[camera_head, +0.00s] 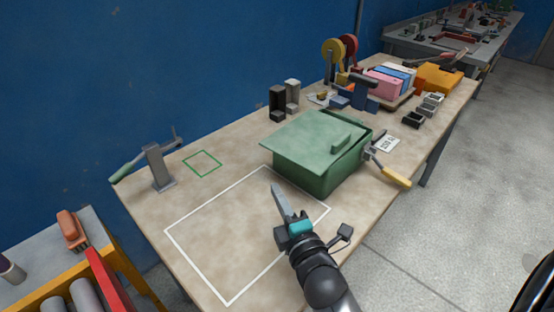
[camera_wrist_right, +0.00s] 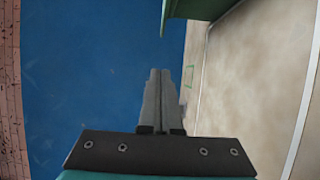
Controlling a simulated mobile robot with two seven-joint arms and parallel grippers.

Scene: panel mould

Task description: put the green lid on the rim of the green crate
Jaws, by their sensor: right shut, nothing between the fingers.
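The green lid (camera_head: 312,138), with a raised block handle (camera_head: 348,142), lies over the top of the green crate (camera_head: 325,178). It sits off to the left and overhangs that side. A strip of the crate's right rim and dark opening shows beside it. Whether the lid is level or slightly tilted, I cannot tell. My right gripper (camera_head: 280,200) is shut and empty, in front of and left of the crate, apart from it. Its closed fingers also show in the right wrist view (camera_wrist_right: 163,85), with a green edge (camera_wrist_right: 195,8) at the top. My left gripper is out of view.
A clamp with a yellow handle (camera_head: 392,175) stands at the crate's right side. Another clamp post (camera_head: 158,168) stands at the table's left. Dark and grey blocks (camera_head: 285,98) stand behind the crate. The white-outlined table area (camera_head: 225,240) is clear.

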